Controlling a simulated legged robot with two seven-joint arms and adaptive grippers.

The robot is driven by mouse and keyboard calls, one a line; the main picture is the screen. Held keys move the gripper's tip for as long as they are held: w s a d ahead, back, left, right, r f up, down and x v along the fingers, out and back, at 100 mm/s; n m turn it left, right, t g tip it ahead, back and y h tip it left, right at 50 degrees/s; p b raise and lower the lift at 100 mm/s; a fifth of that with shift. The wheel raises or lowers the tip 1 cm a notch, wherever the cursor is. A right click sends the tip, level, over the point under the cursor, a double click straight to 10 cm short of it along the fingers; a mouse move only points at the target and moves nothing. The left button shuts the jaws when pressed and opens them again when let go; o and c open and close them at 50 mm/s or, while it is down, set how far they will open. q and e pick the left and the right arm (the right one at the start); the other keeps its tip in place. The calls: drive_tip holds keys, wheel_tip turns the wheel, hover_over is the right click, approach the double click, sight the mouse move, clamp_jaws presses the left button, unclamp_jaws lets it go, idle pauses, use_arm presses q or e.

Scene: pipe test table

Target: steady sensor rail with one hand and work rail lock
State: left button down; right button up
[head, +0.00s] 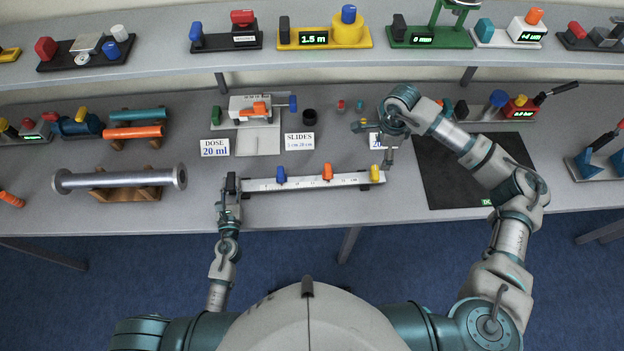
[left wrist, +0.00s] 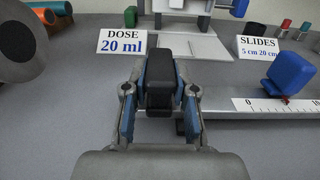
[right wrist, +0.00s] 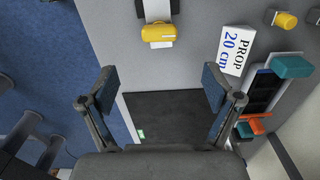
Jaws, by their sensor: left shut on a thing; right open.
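The white sensor rail (head: 265,185) lies along the front of the table, with scale marks and blue (head: 281,174), orange (head: 327,172) and yellow (head: 375,172) pieces on it. My left gripper (head: 231,190) is shut on the black end block (left wrist: 160,78) at the rail's left end. My right gripper (head: 389,166) is near the rail's right end. In the right wrist view it is open and empty (right wrist: 160,88), and the yellow piece (right wrist: 158,34) lies beyond its fingertips, apart from them. I cannot tell which piece is the lock.
A dark mat (head: 455,170) lies right of the rail. A metal pipe (head: 110,179) rests on a wooden cradle to the left. Signs DOSE 20 ml (head: 214,147) and SLIDES (head: 299,142) stand behind the rail. Several devices fill the shelf above.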

wheel_tip(320, 180, up, 4)
drive_tip(key=shift+f, duration=0.1)
idle(0.4)
use_arm(q)
drive_tip(key=c, duration=0.8)
unclamp_jaws()
drive_tip(key=shift+c, duration=0.2)
